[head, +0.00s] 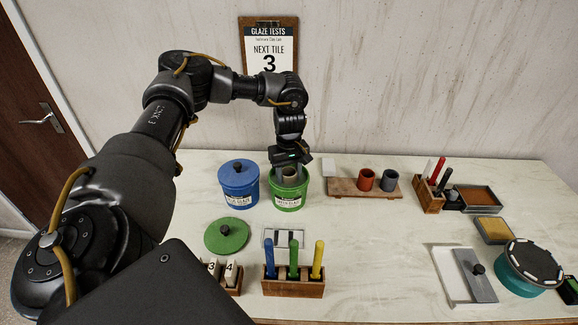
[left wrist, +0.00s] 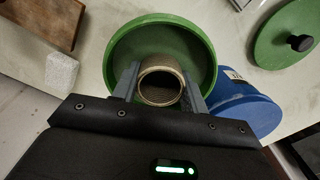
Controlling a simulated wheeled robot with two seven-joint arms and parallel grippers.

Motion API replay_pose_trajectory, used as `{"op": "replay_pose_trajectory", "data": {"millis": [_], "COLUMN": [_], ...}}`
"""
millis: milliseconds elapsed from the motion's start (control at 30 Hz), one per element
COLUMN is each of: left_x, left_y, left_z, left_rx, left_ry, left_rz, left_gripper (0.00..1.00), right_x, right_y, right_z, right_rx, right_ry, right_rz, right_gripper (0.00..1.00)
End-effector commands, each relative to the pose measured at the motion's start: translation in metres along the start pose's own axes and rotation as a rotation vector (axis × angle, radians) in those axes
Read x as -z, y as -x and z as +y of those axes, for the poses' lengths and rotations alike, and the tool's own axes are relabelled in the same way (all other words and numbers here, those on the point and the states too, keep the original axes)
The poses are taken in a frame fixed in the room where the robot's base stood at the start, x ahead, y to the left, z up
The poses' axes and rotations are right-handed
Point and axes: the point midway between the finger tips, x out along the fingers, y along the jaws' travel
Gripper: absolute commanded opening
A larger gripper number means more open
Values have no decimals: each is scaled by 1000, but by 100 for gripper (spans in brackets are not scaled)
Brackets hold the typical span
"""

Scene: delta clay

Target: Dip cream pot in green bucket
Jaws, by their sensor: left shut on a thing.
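The cream pot (head: 289,175) is a small hollow cylinder with a brownish rim, seen at the mouth of the green bucket (head: 288,204). My left gripper (head: 289,170) is shut on the pot, with its fingers on either side. The left wrist view shows the pot (left wrist: 160,82) within the outline of the open green bucket (left wrist: 120,48), between my fingertips (left wrist: 160,88). How deep the pot sits is hard to tell, and the bucket's contents are mostly hidden. The green lid (head: 226,238) lies on the table in front. My right gripper is not in view.
A lidded blue bucket (head: 239,184) stands close to the left of the green one. To the right is a wooden board (head: 346,188) with a red and a grey cup. A rack of coloured-handled tools (head: 293,287) stands in front. The table's centre right is clear.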

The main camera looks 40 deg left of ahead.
Motion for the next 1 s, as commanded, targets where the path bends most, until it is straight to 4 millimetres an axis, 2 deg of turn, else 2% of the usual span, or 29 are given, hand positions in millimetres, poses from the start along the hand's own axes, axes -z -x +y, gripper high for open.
{"op": "replay_pose_trajectory", "data": {"millis": [267, 1000], "left_x": [0, 0], "left_y": [4, 58], "left_z": [0, 0], "left_rx": [-1, -1], "left_ry": [0, 0], "left_rz": [0, 0], "left_gripper": [15, 15], "right_x": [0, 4], "right_y": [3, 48], "right_z": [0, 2], "right_rx": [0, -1], "right_ry": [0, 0], "right_rz": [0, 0], "right_gripper": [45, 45]}}
